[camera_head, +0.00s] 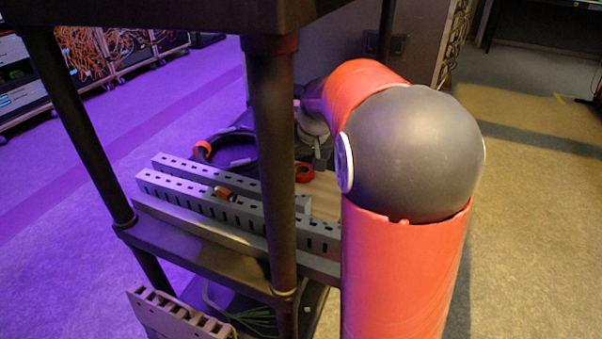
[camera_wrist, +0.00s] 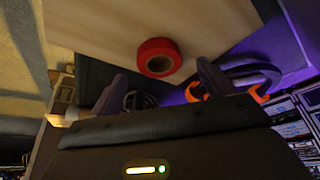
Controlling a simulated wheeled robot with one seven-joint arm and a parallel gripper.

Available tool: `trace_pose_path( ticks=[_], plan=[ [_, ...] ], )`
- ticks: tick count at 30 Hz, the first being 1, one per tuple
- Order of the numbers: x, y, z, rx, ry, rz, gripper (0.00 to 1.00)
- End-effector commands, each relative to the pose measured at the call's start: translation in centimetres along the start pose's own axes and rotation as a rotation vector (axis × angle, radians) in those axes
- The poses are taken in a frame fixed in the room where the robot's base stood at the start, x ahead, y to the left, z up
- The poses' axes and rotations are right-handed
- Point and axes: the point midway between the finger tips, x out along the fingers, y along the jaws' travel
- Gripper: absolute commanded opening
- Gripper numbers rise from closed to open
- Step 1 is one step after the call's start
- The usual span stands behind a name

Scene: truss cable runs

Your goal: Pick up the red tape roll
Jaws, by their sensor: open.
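The red tape roll (camera_wrist: 158,57) lies flat on a pale wooden surface (camera_wrist: 95,22) in the wrist view. In the head view the red tape roll (camera_head: 304,172) shows small behind the dark rack post, close to my arm. My gripper (camera_wrist: 168,82) is open and empty in the wrist view, its two dark fingers apart. The roll appears just beyond the fingertips, between them in the picture and not held. In the head view my arm hides much of the surface, and the gripper can only be made out in part.
Grey slotted cable ducts (camera_head: 205,195) lie on the shelf left of the roll. A dark rack post (camera_head: 272,170) stands in front of them. A black cable with orange ends (camera_wrist: 240,82) lies near the right finger. Open floor (camera_head: 545,200) is at the right.

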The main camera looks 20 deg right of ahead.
Motion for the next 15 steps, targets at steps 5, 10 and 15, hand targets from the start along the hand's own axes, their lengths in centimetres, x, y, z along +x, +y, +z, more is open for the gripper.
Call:
trace_pose_path(
  ticks=[5, 10, 15],
  plan=[
    [2.5, 0.1, 0.0, -0.001, -0.003, -0.001, 0.81],
    [3.0, 0.1, 0.0, 0.000, -0.001, 0.000, 0.81],
    [3.0, 0.0, 0.0, -0.001, -0.001, 0.000, 0.77]
  ],
)
